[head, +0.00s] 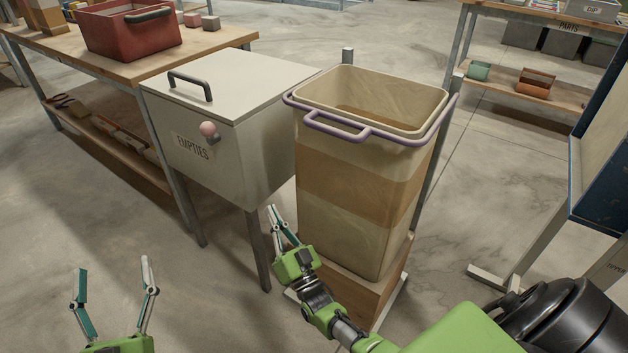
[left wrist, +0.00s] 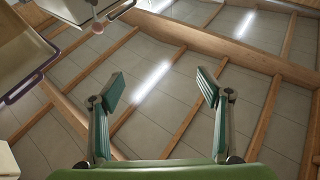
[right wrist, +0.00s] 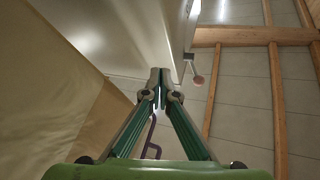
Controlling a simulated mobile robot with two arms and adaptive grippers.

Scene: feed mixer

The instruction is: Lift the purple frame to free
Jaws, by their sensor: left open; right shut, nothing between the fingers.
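The purple frame (head: 336,131) runs around the rim of a tall beige bin (head: 345,225), with a handle loop at its front. A purple edge (left wrist: 22,90) also shows at the left of the left wrist view. Part of the loop (right wrist: 152,138) shows between the fingers in the right wrist view, beyond them. My left gripper (head: 113,265) is open and empty, low at the left, apart from the bin. My right gripper (head: 272,213) is shut and empty, below the loop beside the bin's front left side. The frame's far side is partly hidden by the bin's rim.
A white lidded box labelled EMPTIES (head: 225,140), with a pink knob (head: 208,129), stands close left of the bin. The bin rests on a wooden block (head: 365,290) between metal posts. A workbench with a red crate (head: 125,38) stands at back left. Floor is clear at front left.

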